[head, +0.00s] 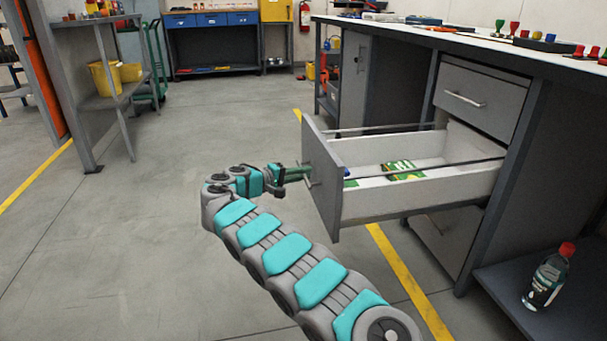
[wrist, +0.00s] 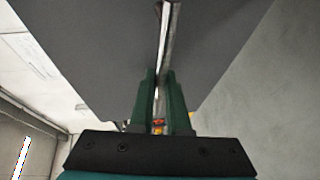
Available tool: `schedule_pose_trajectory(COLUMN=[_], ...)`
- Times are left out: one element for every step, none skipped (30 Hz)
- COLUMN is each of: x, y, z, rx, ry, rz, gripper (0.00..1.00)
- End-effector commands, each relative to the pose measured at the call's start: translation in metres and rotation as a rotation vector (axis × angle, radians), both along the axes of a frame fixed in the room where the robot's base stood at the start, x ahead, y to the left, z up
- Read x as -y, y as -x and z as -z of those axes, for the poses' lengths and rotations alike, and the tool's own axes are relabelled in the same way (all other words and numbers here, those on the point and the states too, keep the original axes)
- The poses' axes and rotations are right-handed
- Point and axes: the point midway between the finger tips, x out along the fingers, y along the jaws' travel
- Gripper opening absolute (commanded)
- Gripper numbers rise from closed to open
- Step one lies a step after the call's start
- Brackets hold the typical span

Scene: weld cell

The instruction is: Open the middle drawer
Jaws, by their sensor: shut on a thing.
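The middle drawer (head: 415,190) stands far out from the workbench cabinet. Inside it lie a green and yellow packet (head: 402,171) and a small blue item (head: 346,172) near the front. My gripper (head: 303,173) is at the drawer's front panel (head: 322,178), shut on the drawer handle (head: 311,177). In the wrist view the green fingers of my gripper (wrist: 160,88) close on the bar-shaped handle (wrist: 166,45) in front of the grey panel (wrist: 110,50). The top drawer (head: 481,98) and the bottom drawer (head: 447,236) are shut.
The workbench top (head: 470,42) holds several small coloured items. A bottle with a red cap (head: 548,277) stands on the low shelf at right. A grey shelf with yellow buckets (head: 104,79) stands at left. The floor (head: 120,240) left of my arm is clear.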

Motion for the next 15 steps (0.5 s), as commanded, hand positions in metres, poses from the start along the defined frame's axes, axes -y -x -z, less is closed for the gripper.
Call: schedule_pose_trajectory(x=[-0.0006,-0.0008,-0.0007,-0.0006,-0.0006,-0.0007,-0.0007,-0.0006,-0.0005,-0.0004,-0.0004,-0.0003,-0.0003,-0.0002,-0.0001], y=[-0.0002,-0.0002,-0.0001,-0.0002,-0.0002,-0.0003,-0.0003,-0.0002,-0.0002,-0.0002,-0.0002,-0.0001,-0.0002,-0.0002,-0.0002], z=[0.0020,0.0020,0.0019,0.0019,0.0019,0.0019,0.0019,0.0018,0.0018,0.0016,0.0015,0.0013,0.0011,0.0010,0.0008], rx=[-0.002,-0.002,-0.002,-0.002,-0.002,-0.002,-0.002,-0.002,-0.003,-0.003,-0.002,-0.001,-0.001,-0.001,-0.001], ry=[0.000,0.000,0.000,0.000,0.000,0.000,0.000,0.000,0.000,0.000,-0.001,0.000,0.000,0.000,0.000], rz=[-0.002,-0.002,-0.002,-0.002,-0.002,-0.002,-0.002,-0.002,-0.001,-0.001,-0.001,-0.001,-0.001,-0.001,-0.001], gripper=[0.00,0.00,0.00,0.00,0.00,0.00,0.00,0.17,0.21,0.25,0.28,0.33,0.36,0.39,0.44])
